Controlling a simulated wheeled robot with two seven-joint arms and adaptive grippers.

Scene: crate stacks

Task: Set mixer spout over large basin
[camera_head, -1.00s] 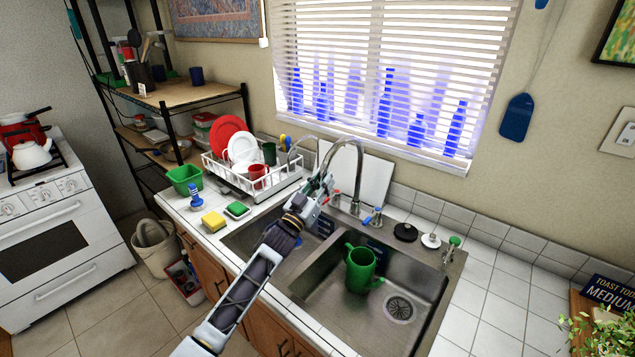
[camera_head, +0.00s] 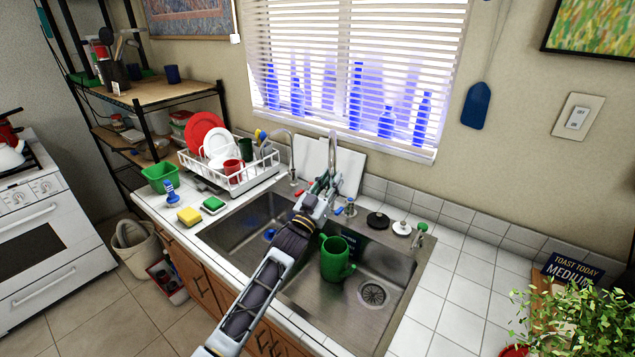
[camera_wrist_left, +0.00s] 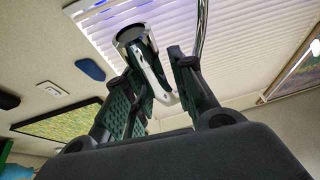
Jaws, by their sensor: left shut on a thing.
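The chrome mixer spout (camera_head: 334,150) arches up behind the sink and looks narrow, nearly end-on, in the head view. My left gripper (camera_head: 324,184) is shut on the spout's hanging end, above the area around the divider between the basins. In the left wrist view, the green-padded fingers (camera_wrist_left: 158,88) are around the chrome spout end (camera_wrist_left: 130,36), with the spout's tube rising behind. The large basin (camera_head: 398,268) is on the right and holds a green pitcher (camera_head: 337,260). My arm hides part of the divider. My right gripper is not in view.
The smaller basin (camera_head: 238,222) is left of the divider. A dish rack (camera_head: 238,180) stands at the left. Stoppers (camera_head: 378,220) and a blue-topped fitting (camera_head: 350,207) line the back ledge.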

